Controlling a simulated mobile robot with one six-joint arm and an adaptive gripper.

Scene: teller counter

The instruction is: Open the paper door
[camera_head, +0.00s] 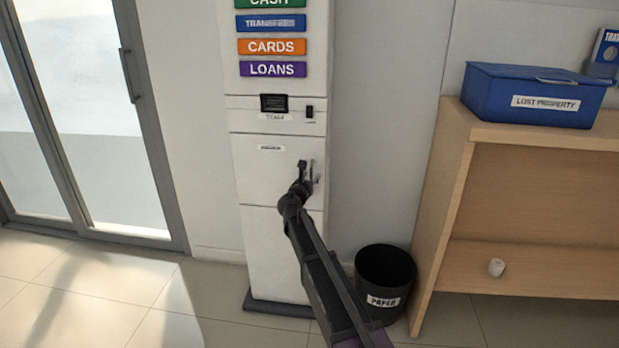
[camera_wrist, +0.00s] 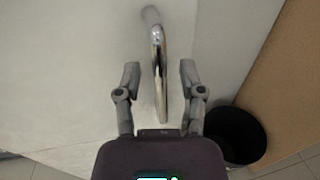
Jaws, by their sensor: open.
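The paper door (camera_head: 258,172) is a white panel with a small label, midway up a tall white kiosk. It looks closed, flush with the front. Its chrome bar handle (camera_wrist: 158,60) stands upright near the door's right edge. My gripper (camera_head: 309,165) is at the handle, in front of the door's right side. In the wrist view my gripper (camera_wrist: 158,72) is open, with one finger on each side of the handle. Gaps show between the fingers and the bar. In the head view the gripper and arm partly hide the handle.
A black bin (camera_head: 384,270) labelled PAPER stands on the floor right of the kiosk. A wooden desk (camera_head: 452,170) with a blue lost property box (camera_head: 500,90) is farther right. A glass door (camera_head: 90,110) is at left. The floor (camera_head: 80,285) in front is clear at left.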

